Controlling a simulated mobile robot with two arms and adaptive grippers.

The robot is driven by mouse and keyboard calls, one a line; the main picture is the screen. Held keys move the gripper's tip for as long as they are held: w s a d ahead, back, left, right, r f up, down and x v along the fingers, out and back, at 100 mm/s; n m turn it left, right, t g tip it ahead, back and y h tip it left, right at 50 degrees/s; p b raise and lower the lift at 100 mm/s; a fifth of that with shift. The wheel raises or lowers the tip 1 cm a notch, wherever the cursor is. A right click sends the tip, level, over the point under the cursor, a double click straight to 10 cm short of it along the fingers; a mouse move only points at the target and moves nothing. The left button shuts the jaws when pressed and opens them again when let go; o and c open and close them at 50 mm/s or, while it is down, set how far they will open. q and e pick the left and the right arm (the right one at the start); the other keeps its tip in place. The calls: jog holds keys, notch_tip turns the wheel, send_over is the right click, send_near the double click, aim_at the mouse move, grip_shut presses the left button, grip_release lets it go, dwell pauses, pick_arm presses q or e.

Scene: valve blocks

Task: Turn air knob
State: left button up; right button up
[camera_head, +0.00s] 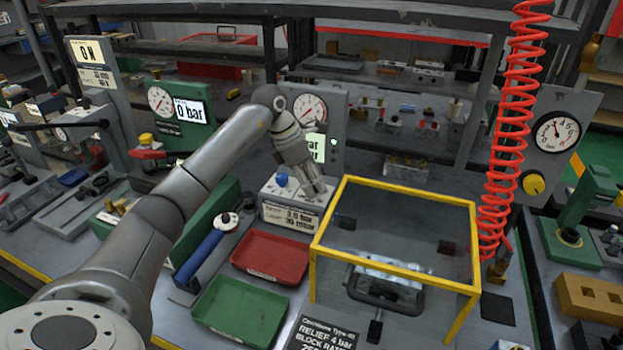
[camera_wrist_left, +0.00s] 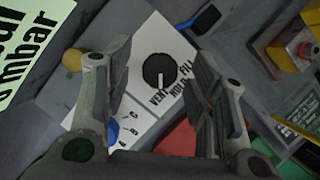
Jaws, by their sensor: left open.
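A black round knob (camera_wrist_left: 160,71) with a white pointer line sits on a white panel (camera_wrist_left: 137,35) marked VENT, HOLD and FILL. In the left wrist view it lies between and beyond the fingers of my left gripper (camera_wrist_left: 160,108), which is open; I see no contact. A blue knob (camera_wrist_left: 112,131) is partly hidden behind the left finger. In the head view my left gripper (camera_head: 316,192) points down over the white box (camera_head: 290,216), beside its blue knob (camera_head: 281,179); the black knob is hidden there. My right gripper is not seen.
A yellow-framed clear case (camera_head: 395,235) stands to the right. A red tray (camera_head: 270,257), a green tray (camera_head: 240,310) and a blue-handled tool (camera_head: 203,250) lie in front. A gauge panel (camera_head: 316,120) stands behind. A red coiled hose (camera_head: 510,130) hangs at right.

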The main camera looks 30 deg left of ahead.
pick_arm(q)
jog(key=shift+c, duration=0.2)
jog(key=c, duration=1)
jog(key=shift+o, duration=0.2)
jog(key=n+y, duration=0.1)
jog(key=n, duration=0.2)
jog(key=shift+s+r+p, duration=0.1)
jog(key=shift+p, duration=0.25)
jog(key=n, duration=0.2)
jog(key=n+y, duration=0.1)
jog(key=n+t+y, duration=0.1)
jog(key=n, duration=0.1)
jog(key=shift+d+n, duration=0.25)
jog(key=shift+n, duration=0.05)
jog(key=n+y, duration=0.2)
jog(key=n, duration=0.2)
jog(key=shift+d+n, duration=0.15)
jog(key=shift+n, duration=0.15)
jog(key=n+g+y, duration=0.1)
jog(key=n, duration=0.3)
jog(key=shift+d+n, duration=0.1)
jog(key=shift+n, duration=0.2)
jog(key=shift+y, duration=0.3)
